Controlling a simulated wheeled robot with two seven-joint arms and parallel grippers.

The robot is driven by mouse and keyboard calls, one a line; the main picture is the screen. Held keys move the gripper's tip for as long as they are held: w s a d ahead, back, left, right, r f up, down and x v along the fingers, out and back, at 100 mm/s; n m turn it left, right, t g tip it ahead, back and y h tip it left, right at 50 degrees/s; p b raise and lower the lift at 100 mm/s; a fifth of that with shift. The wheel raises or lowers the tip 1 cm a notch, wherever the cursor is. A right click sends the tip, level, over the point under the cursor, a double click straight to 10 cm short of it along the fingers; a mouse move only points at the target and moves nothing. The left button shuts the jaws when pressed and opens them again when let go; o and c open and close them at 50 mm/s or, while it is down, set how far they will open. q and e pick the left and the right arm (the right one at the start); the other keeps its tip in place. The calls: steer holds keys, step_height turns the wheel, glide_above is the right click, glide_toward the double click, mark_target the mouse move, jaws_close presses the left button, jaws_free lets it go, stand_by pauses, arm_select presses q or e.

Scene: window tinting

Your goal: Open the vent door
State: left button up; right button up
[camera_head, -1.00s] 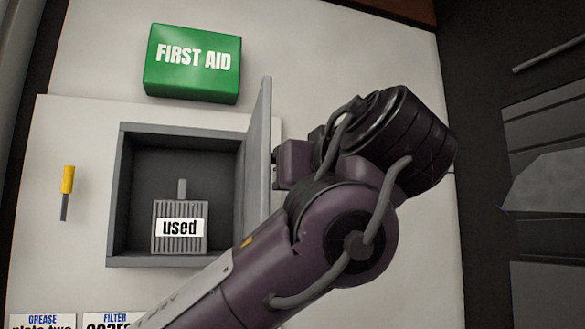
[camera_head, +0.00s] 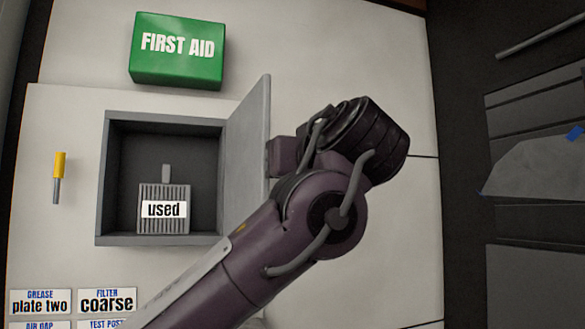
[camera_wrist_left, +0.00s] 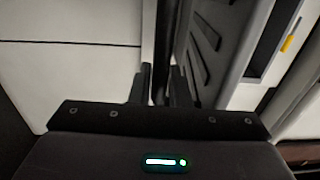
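The vent door (camera_head: 247,150) is a grey panel hinged on the right side of the grey vent box (camera_head: 99,190). It stands swung well out, with its inner face partly showing. Inside the box stands a ribbed filter (camera_head: 150,222) labelled "used". My left arm reaches up across the head view, and its gripper is on the door's outer side; the door hides the fingertips there. In the left wrist view the two fingers of my left gripper (camera_wrist_left: 162,85) stand close on either side of a dark upright bar (camera_wrist_left: 165,40), seemingly the door's handle. My right gripper is out of view.
A green first aid box (camera_head: 177,50) is mounted above the vent. A yellow-handled tool (camera_head: 59,166) hangs to its left. Label cards (camera_head: 107,301) sit below. The pale wall (camera_head: 412,215) right of my arm is mostly clear, with dark shelving beyond.

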arm_select(q)
steer(key=shift+o, duration=1.4)
steer(key=shift+d, duration=0.1)
steer(key=shift+d+f, duration=0.1)
steer(key=b+v, duration=0.4)
steer(key=v, duration=0.3)
steer(key=shift+s, duration=0.4)
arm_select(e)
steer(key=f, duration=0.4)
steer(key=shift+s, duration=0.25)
